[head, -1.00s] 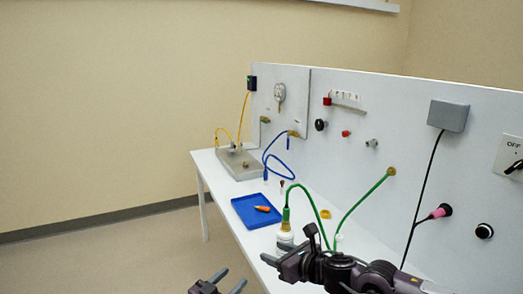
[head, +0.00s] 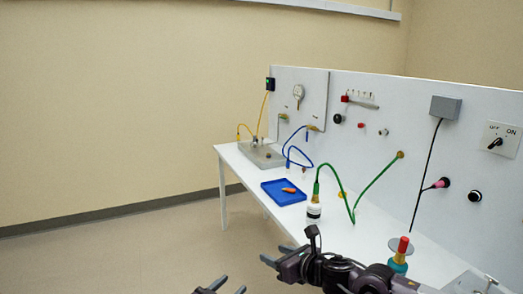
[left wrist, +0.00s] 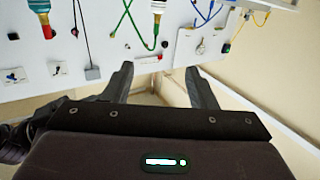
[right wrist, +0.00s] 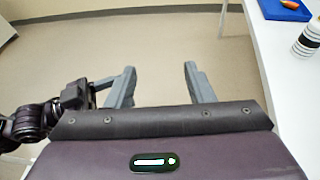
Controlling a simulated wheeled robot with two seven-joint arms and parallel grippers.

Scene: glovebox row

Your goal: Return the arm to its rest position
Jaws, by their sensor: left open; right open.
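My left gripper (head: 220,287) is at the bottom edge of the head view. It is open and empty, with only its fingers showing. My right gripper (head: 276,255) is just to its right, open and empty, with its dark arm coming in from the lower right. In the left wrist view the open fingers (left wrist: 158,82) point toward the instrument panel, which appears upside down. In the right wrist view the open fingers (right wrist: 157,82) are over bare floor, with nothing between them. Neither gripper touches anything.
A white table (head: 345,235) runs along the panel (head: 415,150). On it are a blue tray (head: 277,197) with an orange item, a white bottle (head: 313,213) with a green hose, and a red-topped teal bottle (head: 399,262) near my right arm. Floor (head: 120,250) at left is clear.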

